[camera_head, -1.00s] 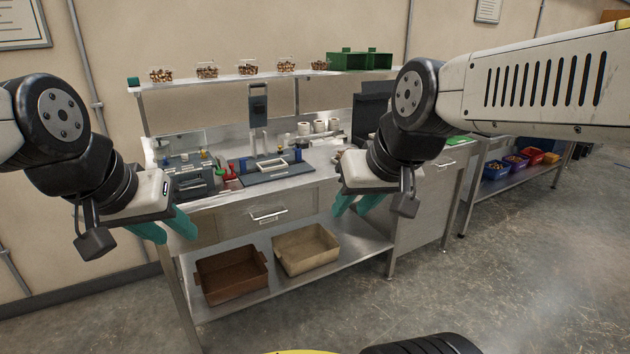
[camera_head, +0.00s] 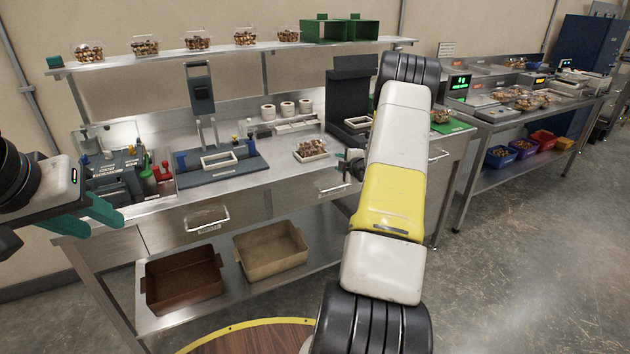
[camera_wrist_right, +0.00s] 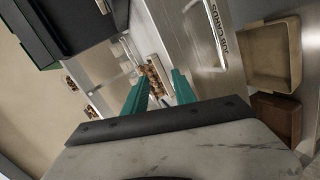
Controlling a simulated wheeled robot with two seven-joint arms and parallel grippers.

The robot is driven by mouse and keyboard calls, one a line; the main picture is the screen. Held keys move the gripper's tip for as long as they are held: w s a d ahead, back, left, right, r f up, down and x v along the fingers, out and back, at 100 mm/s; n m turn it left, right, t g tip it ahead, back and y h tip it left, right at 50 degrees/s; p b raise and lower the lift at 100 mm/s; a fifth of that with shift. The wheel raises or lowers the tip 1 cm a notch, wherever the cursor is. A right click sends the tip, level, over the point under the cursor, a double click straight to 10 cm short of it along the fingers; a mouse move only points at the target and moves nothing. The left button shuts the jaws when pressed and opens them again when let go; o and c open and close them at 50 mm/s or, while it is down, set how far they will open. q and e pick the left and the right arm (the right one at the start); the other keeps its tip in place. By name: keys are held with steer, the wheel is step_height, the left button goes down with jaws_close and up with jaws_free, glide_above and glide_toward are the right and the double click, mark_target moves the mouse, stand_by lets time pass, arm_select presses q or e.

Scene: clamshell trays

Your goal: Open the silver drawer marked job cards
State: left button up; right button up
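The silver drawer marked job cards shows in the right wrist view, its label (camera_wrist_right: 215,32) beside a bar handle (camera_wrist_right: 222,52). In the head view it appears to be the drawer (camera_head: 318,194) under the worktop, partly hidden by my right arm. Its front looks flush and shut. My left gripper (camera_head: 108,213) is open and empty at the bench's left end.
Another handled drawer (camera_head: 207,221) is to the left; its label is unreadable. A brown bin (camera_head: 183,280) and a tan bin (camera_head: 270,252) sit on the lower shelf. On the worktop are a blue-grey fixture (camera_head: 220,165) and a filled clamshell (camera_head: 311,150). Floor at right is clear.

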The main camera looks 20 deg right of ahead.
mark_target(337, 188)
steer(key=s+d+f+n+t+y, duration=0.1)
steer(key=s+d+f+n+t, duration=0.15)
steer(key=f, duration=0.95)
steer(key=shift+n+g, duration=0.45)
steer(key=shift+n, duration=0.1)
steer(key=x, duration=0.4)
steer(key=a+x, duration=0.1)
steer(key=x, duration=0.1)
steer(key=shift+w+f, duration=0.3)
jaws_close()
